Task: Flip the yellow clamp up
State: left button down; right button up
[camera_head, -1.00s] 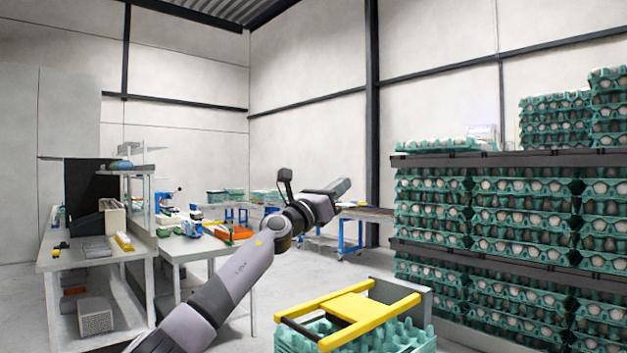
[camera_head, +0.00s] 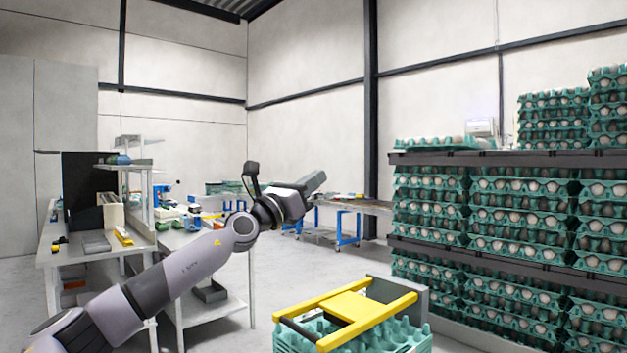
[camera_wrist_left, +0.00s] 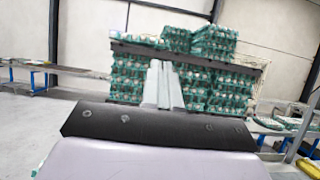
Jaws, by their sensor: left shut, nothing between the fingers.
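The yellow clamp (camera_head: 352,306) lies flat across the top of a stack of green egg trays (camera_head: 392,338) at the bottom centre of the head view. A grey upright plate (camera_head: 412,294) stands at its right end. My left gripper (camera_head: 316,180) is raised above and behind the clamp, well apart from it, pointing to the upper right. Its fingers are shut and empty. In the left wrist view the closed fingers (camera_wrist_left: 163,86) point toward the stacked egg trays, and the clamp is not in that view. My right gripper is not in view.
Tall shelves of green egg trays (camera_head: 520,215) fill the right side. Cluttered workbenches (camera_head: 98,258) stand at the left, and a table with blue legs (camera_head: 345,206) stands at the back. Open floor lies between the benches and the shelves.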

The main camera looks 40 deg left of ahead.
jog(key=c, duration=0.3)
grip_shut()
pick_arm(q)
jog(key=w+d+f+n+g+h, duration=0.15)
jog(key=d+f+n, duration=0.35)
jog(key=d+f, duration=0.5)
jog(key=w+d+f+n+g+y, duration=0.15)
jog(key=d+f+n, duration=0.5)
jog(key=f, duration=0.65)
jog(key=s+d+f+n+g, duration=0.1)
jog(key=s+d+f+n, duration=0.15)
jog(key=f, duration=0.35)
jog(key=s+d+f+n+g+y, duration=0.1)
jog(key=s+d+f+n, duration=0.1)
jog(key=f+n, duration=0.3)
jog(key=s+d+f+n+g, duration=0.1)
jog(key=s+d+f+n, duration=0.1)
jog(key=f, duration=0.5)
jog(key=s+d+f+n+g, duration=0.3)
jog(key=s+f+n, duration=0.3)
jog(key=s+f, duration=0.5)
jog(key=s+d+f+n+g+h, duration=0.1)
jog(key=s+d+f+n+g, duration=0.2)
jog(key=s+f+n, duration=0.4)
jog(key=shift+s+d+f+n+g, duration=0.3)
jog(key=shift+s+d+f, duration=0.35)
jog(key=shift+s+f, duration=2.35)
